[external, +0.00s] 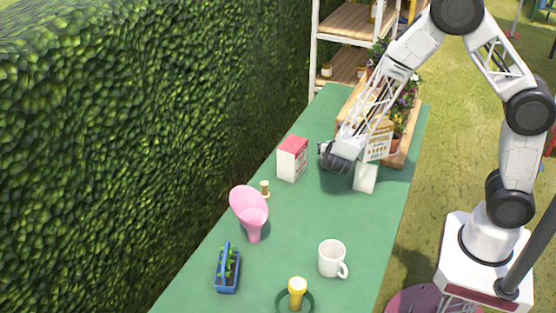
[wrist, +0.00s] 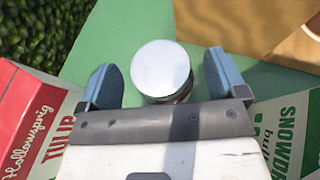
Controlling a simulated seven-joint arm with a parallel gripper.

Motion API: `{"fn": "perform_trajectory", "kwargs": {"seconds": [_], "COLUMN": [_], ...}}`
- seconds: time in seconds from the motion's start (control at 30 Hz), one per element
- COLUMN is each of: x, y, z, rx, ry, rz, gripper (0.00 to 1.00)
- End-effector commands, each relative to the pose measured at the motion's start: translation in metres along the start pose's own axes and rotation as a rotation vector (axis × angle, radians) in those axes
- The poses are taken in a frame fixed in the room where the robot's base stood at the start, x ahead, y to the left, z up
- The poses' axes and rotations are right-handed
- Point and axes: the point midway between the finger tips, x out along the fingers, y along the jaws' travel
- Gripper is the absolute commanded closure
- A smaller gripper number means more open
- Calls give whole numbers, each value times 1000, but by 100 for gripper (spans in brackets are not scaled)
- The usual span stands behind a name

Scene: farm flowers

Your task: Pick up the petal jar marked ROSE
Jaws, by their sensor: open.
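A jar with a round, pale metallic lid (wrist: 161,69) stands on the green table in the wrist view. I see it from above, so no ROSE marking shows. My gripper (wrist: 160,75) is open, with one blue finger on each side of the lid and a visible gap to each. In the external view my gripper (external: 339,160) is low over the table, between a red-topped carton and a white carton. The jar cannot be made out there. A small jar-like item (external: 265,188) stands farther left; its label is unreadable.
The red-topped carton (external: 291,160), beside TULIP lettering in the wrist view, and the white SNOWDROP carton (external: 366,178) flank my gripper closely. A wooden planter (external: 402,152) stands behind. A pink vase (external: 250,210), white mug (external: 332,259) and blue basket (external: 228,270) stand nearer the camera.

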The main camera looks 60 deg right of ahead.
Motion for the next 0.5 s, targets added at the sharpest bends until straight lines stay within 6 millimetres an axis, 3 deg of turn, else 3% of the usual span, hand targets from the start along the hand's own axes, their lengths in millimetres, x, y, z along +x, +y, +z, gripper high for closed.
{"fn": "perform_trajectory", "kwargs": {"seconds": [0.2,0.5], "x": [14,15], "y": [0,0], "z": [0,0], "rx": [1,1], "ry": [0,0], "rz": [0,0], "gripper": [10,10]}}
